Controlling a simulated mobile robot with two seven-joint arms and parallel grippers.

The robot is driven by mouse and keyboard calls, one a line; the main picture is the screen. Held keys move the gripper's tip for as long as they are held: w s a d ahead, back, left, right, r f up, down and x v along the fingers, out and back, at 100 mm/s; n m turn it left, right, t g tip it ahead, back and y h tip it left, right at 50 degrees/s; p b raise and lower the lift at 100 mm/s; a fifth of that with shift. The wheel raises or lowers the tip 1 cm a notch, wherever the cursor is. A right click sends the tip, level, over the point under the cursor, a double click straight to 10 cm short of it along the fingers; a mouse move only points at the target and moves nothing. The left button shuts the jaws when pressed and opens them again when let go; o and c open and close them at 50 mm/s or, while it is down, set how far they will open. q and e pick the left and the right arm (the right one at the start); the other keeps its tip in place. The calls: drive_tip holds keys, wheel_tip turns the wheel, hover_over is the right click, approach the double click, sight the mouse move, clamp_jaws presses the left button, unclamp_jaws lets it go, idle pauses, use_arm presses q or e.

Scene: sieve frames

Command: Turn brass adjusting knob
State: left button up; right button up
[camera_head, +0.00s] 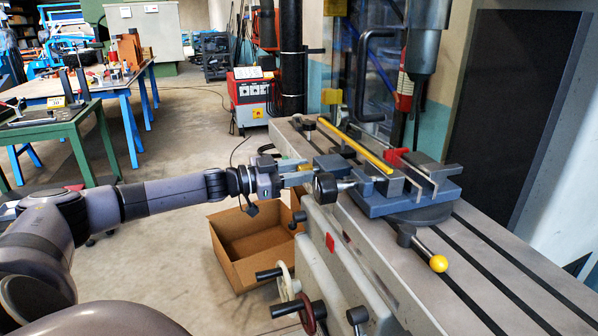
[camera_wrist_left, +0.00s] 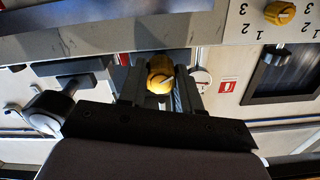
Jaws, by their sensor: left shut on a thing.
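A brass knob (camera_wrist_left: 160,76) with a light pointer line sits between the fingers of my left gripper (camera_wrist_left: 158,80) in the left wrist view. My left gripper is shut on it. In the head view my left gripper (camera_head: 298,175) reaches in from the left to the near side of the milling machine's vise (camera_head: 400,200). I cannot make out the brass knob there. A second brass knob (camera_wrist_left: 279,12) shows at the top right of the wrist view, beside the upside-down numbers 1, 2 and 3. My right gripper is not in view.

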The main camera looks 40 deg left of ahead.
use_arm(q)
drive_tip(key=shift+m, duration=0.3)
drive_tip(key=m+b, duration=0.1)
drive_tip(key=m, duration=0.4)
drive_tip(key=shift+f, duration=0.15)
drive_tip(key=m+b, duration=0.1)
drive_tip(key=m, duration=0.3)
drive_tip(key=m+b, duration=0.1)
drive_tip(key=m, duration=0.1)
drive_tip(key=shift+f+m, duration=0.1)
drive_tip(key=shift+m, duration=0.2)
drive_tip(key=m+b, duration=0.1)
drive_tip(key=m, duration=0.1)
drive_tip(key=shift+d+m+b, duration=0.1)
drive_tip(key=shift+m+b, duration=0.25)
drive_tip(key=shift+m, duration=0.05)
drive_tip(key=m+b, duration=0.2)
drive_tip(key=m, duration=0.1)
drive_tip(key=shift+f+m, duration=0.15)
drive_tip(key=shift+m, duration=0.15)
drive_tip(key=m+b, duration=0.3)
drive_tip(key=m, duration=0.1)
drive_tip(key=shift+m+b, duration=0.3)
drive_tip(key=shift+m, duration=0.5)
